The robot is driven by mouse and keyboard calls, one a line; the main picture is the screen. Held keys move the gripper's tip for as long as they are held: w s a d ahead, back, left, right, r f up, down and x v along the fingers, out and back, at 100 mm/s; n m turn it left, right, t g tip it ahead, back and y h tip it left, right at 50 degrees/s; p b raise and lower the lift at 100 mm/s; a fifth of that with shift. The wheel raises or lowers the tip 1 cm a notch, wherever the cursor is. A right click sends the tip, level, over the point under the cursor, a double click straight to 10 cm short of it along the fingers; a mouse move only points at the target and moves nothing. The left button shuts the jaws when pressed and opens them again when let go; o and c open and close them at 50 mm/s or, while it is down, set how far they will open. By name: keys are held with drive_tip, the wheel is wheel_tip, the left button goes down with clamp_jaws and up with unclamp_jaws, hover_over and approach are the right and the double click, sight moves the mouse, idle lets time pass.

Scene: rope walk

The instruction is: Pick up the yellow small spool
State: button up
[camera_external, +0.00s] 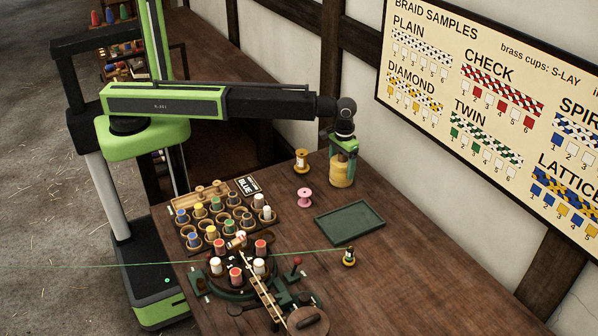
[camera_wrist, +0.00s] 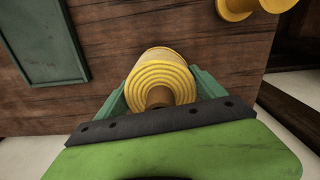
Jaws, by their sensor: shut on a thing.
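My gripper (camera_external: 343,160) is shut on a yellow ridged piece with a brown core, like a wound spool; this yellow wound piece (camera_external: 342,175) shows below the green jaws. In the wrist view the yellow wound piece (camera_wrist: 162,75) sits between the jaws of my gripper (camera_wrist: 160,92). I cannot tell whether it touches the table. A yellow flanged spool (camera_wrist: 250,5) is cut off at the wrist view's top right.
A pink spool (camera_external: 305,197) and a green tray (camera_external: 350,222) lie in front of my gripper. A rack of coloured bobbins (camera_external: 190,236) and a braiding stand (camera_external: 240,285) fill the left. Bare table lies right.

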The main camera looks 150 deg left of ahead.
sight(343, 153)
drive_tip(key=r+p, duration=0.3)
drive_tip(key=d+r+p, duration=0.1)
drive_tip(key=r+p, duration=0.1)
drive_tip(key=shift+w+r, duration=0.1)
drive_tip(key=shift+r, duration=0.05)
drive_tip(key=w+d+r+p, duration=0.4)
drive_tip(key=d+r+p, duration=0.1)
drive_tip(key=d, duration=0.5)
drive_tip(key=shift+r+p, duration=0.3)
drive_tip(key=shift+p, duration=0.15)
